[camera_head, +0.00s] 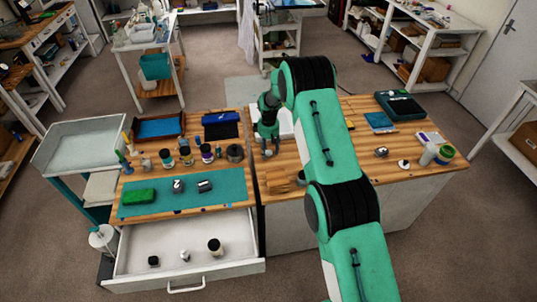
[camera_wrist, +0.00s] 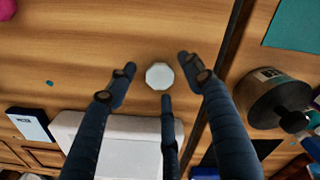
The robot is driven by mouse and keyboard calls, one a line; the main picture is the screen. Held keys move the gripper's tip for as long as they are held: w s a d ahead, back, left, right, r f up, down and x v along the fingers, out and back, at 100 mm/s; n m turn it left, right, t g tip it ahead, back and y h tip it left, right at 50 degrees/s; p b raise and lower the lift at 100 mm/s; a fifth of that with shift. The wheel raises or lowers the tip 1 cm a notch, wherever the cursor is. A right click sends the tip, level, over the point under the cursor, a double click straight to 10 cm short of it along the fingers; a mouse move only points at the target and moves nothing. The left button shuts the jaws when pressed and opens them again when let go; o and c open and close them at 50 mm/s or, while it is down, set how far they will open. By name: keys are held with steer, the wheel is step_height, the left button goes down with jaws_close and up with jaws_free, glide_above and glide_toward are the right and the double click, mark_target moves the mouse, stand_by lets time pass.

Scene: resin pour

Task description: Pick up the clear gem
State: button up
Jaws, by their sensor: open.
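The clear gem (camera_wrist: 159,76) is a small pale, many-sided piece lying flat on the wooden top in the wrist view. My gripper (camera_wrist: 160,84) is open above it, with its dark fingers spread to the left, right and below the gem in the picture. No finger visibly touches the gem; the height gap is hard to judge. In the head view, my gripper (camera_head: 267,140) points down at the left part of the right-hand wooden top, and the gem is too small there to make out surely.
A dark round container (camera_wrist: 277,98) stands close right of the fingers, past a dark seam. A white box-like object (camera_wrist: 118,142) lies below the fingers. A teal mat (camera_head: 232,186) holds a green block (camera_head: 139,196). An open drawer (camera_head: 190,284) juts out at front left.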

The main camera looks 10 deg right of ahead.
steer(key=shift+f, duration=0.3)
stand_by(0.4)
steer(key=c, duration=1)
